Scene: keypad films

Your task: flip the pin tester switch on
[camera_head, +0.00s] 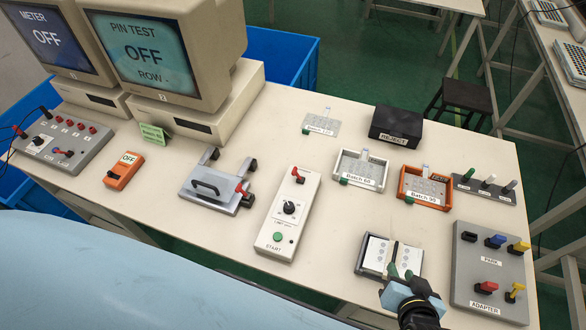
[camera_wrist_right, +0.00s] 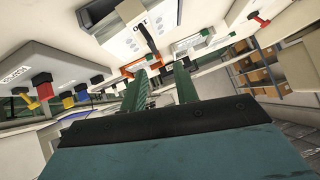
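The pin tester (camera_head: 288,215) is a long white box on the table's middle, with a black dial and a green START button. Its red-capped toggle switch (camera_head: 297,174) stands near the far end; its exact tilt is too small to tell. The pin test monitor (camera_head: 146,56) reads OFF. My right gripper (camera_head: 400,273) is at the table's front right, over the near edge of a dark-framed card, well right of the tester. In the right wrist view its green fingers (camera_wrist_right: 160,88) are apart with nothing seen between them. My left gripper is out of view.
A clamp fixture (camera_head: 215,188) with a black handle is left of the tester. Batch 60 (camera_head: 360,170) and Batch 50 (camera_head: 425,187) trays and a black reject box (camera_head: 396,126) stand behind my right gripper. The adapter panel (camera_head: 490,270) with coloured plugs is to its right.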

